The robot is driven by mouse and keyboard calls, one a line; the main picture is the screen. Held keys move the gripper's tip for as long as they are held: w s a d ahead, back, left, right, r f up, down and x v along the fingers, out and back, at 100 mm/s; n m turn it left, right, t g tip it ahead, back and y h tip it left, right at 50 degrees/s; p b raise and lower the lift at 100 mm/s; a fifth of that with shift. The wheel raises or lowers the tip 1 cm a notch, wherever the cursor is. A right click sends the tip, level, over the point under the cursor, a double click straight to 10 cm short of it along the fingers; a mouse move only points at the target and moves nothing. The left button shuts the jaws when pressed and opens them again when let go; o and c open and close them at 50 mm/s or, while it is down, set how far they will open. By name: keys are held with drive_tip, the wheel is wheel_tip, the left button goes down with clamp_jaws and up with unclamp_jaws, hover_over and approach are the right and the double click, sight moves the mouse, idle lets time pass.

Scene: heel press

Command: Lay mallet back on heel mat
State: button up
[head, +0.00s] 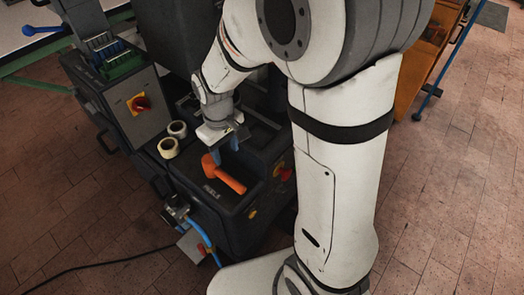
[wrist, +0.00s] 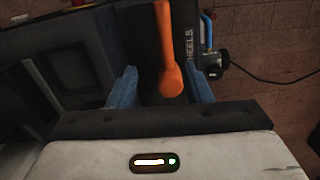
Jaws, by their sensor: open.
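The orange mallet (head: 228,178) lies on the dark top of the machine, beside the white HEELS lettering, in the head view. It also shows in the wrist view (wrist: 171,78), with its narrower part reaching to the top edge. My gripper (head: 230,146) is just behind and above the mallet in the head view. Its blue fingers stand wide apart in the wrist view (wrist: 163,88), with the mallet's rounded end between them in the picture and nothing gripped. The dark surface under the mallet (wrist: 143,45) is probably the heel mat; its edges are hard to make out.
Two tape rolls (head: 169,147) stand left of my gripper. A red knob on a yellow plate (head: 140,103) is on the panel further left. A red button (head: 285,174) is at the right. A blue hose (head: 203,236) hangs at the front. Brick floor is open around the machine.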

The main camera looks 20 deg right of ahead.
drive_tip(key=s+d+r+m+t, duration=0.2)
drive_tip(key=s+d+r+m, duration=0.4)
drive_tip(key=s+d+r, duration=0.3)
drive_tip(key=s+d, duration=0.1)
drive_tip(key=s, duration=0.2)
drive_tip(key=shift+r, duration=0.15)
drive_tip(key=shift+r, duration=0.15)
